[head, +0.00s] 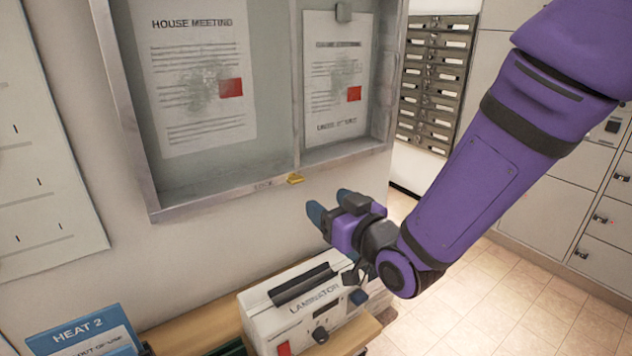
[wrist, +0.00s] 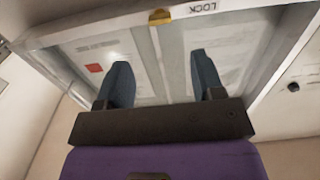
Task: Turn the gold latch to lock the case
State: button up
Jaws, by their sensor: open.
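The case (head: 178,205) is a grey-framed, glass-fronted notice case on the wall, with two sheets inside. The gold latch (head: 295,179) is a small piece on its bottom frame, just right of the word LOCK. In the wrist view the latch (wrist: 160,17) shows at the top, beside the LOCK label, which appears upside down. My gripper (head: 325,206) is below and right of the latch in the head view, apart from it. Its two blue fingers are spread with nothing between them, and the wrist view shows the open gripper (wrist: 160,80) too.
A white laminator (head: 265,315) stands on a wooden shelf (head: 195,332) below the case. A blue HEAT 2 sign (head: 85,335) is at lower left. Mailboxes (head: 436,85) and lockers (head: 570,200) are at the back right. Open floor (head: 500,300) lies right of the shelf.

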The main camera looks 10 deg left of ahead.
aim_at(298, 181)
jog(key=x, duration=1)
jog(key=shift+w, duration=0.15)
jog(key=shift+c, duration=0.4)
jog(key=c, duration=0.9)
jog(key=shift+o, duration=0.2)
